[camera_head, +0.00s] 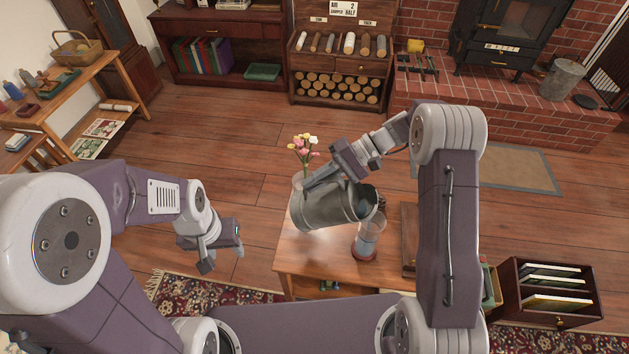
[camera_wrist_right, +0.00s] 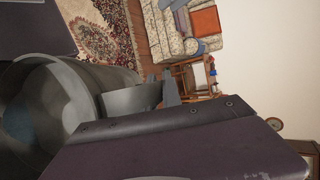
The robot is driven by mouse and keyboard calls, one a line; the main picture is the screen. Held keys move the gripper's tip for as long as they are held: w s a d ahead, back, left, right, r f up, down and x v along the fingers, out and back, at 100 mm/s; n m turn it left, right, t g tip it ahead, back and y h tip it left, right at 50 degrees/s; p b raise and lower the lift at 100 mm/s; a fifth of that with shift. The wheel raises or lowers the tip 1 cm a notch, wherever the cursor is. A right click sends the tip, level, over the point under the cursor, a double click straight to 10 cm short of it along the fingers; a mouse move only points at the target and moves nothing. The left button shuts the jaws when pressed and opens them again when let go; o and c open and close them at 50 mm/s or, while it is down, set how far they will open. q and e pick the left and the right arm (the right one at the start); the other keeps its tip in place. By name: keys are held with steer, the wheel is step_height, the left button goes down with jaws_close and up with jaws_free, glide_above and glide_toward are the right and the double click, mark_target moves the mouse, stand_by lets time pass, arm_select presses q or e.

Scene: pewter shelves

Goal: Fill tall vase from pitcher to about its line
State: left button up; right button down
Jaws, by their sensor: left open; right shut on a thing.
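The grey metal pitcher (camera_head: 318,207) is tilted with its mouth toward the right, above the small wooden table. My right gripper (camera_head: 326,178) is shut on the pitcher, and bluish water shows at its mouth. The pitcher also fills the left of the right wrist view (camera_wrist_right: 88,82). The clear tall vase (camera_head: 371,228) stands upright on a reddish coaster, just right of and below the pitcher's mouth, with bluish water low in it. Its line is too small to make out, and I see no clear stream. My left gripper (camera_head: 225,258) is open and empty, left of the table.
Pink, yellow and white flowers (camera_head: 305,148) stand in a container partly hidden behind the pitcher. A brown wooden object (camera_head: 409,238) stands at the table's (camera_head: 300,258) right edge. A crate with upright panels (camera_head: 548,290) is at right.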

steer(key=shift+s+d+r+n+y+b, duration=0.15)
steer(key=shift+d+r+y+b, duration=0.1)
steer(key=shift+d+r+y, duration=0.45)
steer(key=shift+s+d+r+n+y+b, duration=0.2)
steer(key=shift+d+r+y, duration=0.3)
steer(key=shift+r, duration=0.4)
stand_by(5.3)
